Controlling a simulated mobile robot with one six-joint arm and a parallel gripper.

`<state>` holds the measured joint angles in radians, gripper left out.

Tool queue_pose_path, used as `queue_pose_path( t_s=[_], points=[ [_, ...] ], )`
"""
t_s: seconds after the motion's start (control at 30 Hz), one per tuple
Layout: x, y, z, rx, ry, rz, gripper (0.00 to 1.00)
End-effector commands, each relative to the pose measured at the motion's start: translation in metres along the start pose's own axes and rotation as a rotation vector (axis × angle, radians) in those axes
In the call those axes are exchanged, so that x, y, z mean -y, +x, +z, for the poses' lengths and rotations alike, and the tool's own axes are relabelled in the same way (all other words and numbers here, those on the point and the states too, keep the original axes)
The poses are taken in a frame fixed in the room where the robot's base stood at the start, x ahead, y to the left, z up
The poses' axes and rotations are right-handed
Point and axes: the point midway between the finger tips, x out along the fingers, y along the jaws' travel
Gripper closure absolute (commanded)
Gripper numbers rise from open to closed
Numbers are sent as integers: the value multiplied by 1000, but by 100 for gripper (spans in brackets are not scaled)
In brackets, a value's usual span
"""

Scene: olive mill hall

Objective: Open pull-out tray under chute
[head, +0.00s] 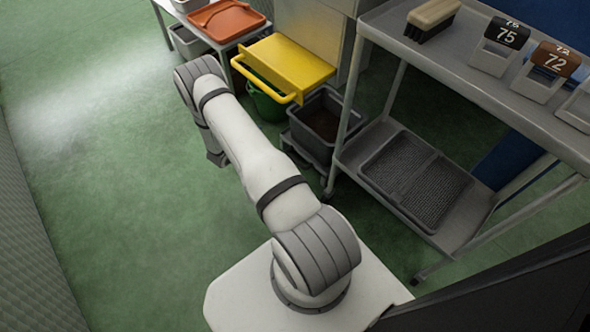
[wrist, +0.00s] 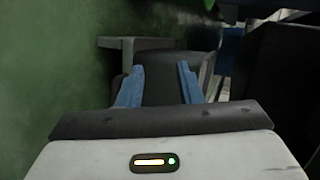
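The yellow pull-out tray (head: 292,66) juts from the foot of a pale metal housing (head: 318,28), which seems to be the chute. Its yellow bar handle (head: 262,82) runs along the front left side. I cannot tell from this view how far the tray is out. My arm reaches up and left in the head view, its far end left of the handle and apart from it. My gripper (wrist: 161,70) shows in the wrist view with two blue fingers spread apart and nothing visibly held. The tray is not clearly recognisable in the wrist view.
A green bucket (head: 266,104) stands under the tray, with a dark grey bin (head: 318,120) on its right. A shelf rack (head: 470,90) holds a brush (head: 432,18) and numbered holders. An orange tray (head: 228,18) lies on a table behind. The green floor at left is clear.

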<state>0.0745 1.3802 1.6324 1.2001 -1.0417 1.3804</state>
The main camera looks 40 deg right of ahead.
Motion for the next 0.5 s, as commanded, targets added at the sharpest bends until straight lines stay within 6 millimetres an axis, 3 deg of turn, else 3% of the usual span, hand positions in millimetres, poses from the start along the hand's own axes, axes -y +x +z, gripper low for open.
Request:
queue_pose_path(
  t_s=[0.03,0.2,0.33,0.5],
  points=[
    [-41,20,-21,-58,26,-36,67],
    [-102,44,-77,-199,111,-167,67],
    [-126,49,-103,-254,141,-233,67],
    [-133,57,-116,-280,156,-264,67]
  ],
)
